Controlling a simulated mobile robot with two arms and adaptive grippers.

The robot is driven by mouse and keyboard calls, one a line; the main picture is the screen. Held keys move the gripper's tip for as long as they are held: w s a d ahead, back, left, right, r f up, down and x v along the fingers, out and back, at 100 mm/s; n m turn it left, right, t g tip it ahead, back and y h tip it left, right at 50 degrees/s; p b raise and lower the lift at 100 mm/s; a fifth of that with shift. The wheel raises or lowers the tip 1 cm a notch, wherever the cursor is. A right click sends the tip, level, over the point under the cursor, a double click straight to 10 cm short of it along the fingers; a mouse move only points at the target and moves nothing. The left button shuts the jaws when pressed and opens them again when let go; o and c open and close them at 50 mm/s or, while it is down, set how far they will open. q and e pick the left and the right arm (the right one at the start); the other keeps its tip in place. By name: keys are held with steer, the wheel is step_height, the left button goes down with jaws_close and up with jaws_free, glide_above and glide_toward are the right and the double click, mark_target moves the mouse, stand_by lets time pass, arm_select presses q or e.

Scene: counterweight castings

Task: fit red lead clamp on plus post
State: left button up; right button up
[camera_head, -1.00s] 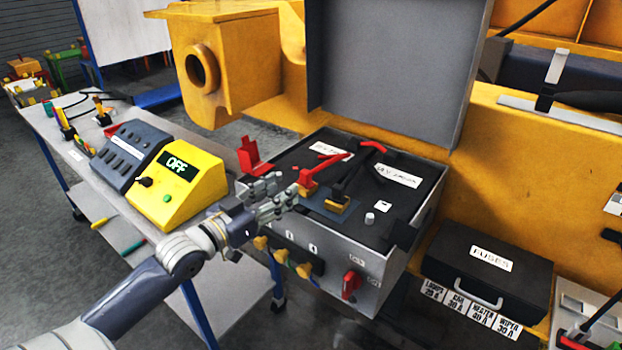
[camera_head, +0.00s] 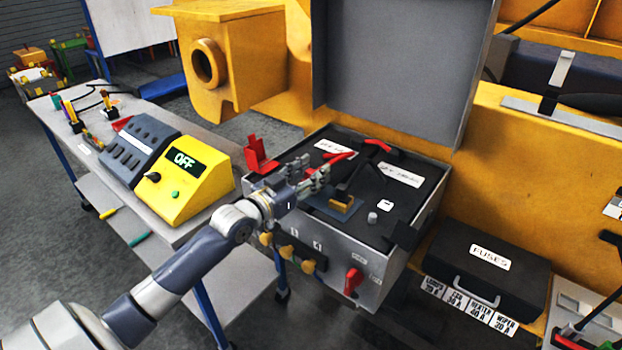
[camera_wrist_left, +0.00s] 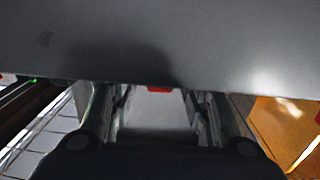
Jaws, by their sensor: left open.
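The red lead clamp (camera_head: 339,157) is in the battery box (camera_head: 385,275), largely hidden behind my left gripper (camera_head: 318,172) in the head view. My left gripper is open, with its fingers at the clamp; whether they touch it is unclear. In the left wrist view the two fingers (camera_wrist_left: 158,112) stand apart, with a small red piece (camera_wrist_left: 158,88) showing between and beyond them. A red flip cover (camera_head: 259,157) stands raised at the box's left edge. The plus post cannot be made out behind the gripper. My right gripper is not in view.
The box's grey lid (camera_head: 395,65) stands open behind. A black lead (camera_head: 352,178) lies right of the gripper. A yellow unit reading OFF (camera_head: 185,180) is on the bench at left. A black fuses case (camera_head: 487,270) sits at right, and a red switch (camera_head: 353,281) is on the box front.

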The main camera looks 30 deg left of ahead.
arm_select(q)
jaws_close()
steer(key=shift+r, duration=0.1)
stand_by(0.3)
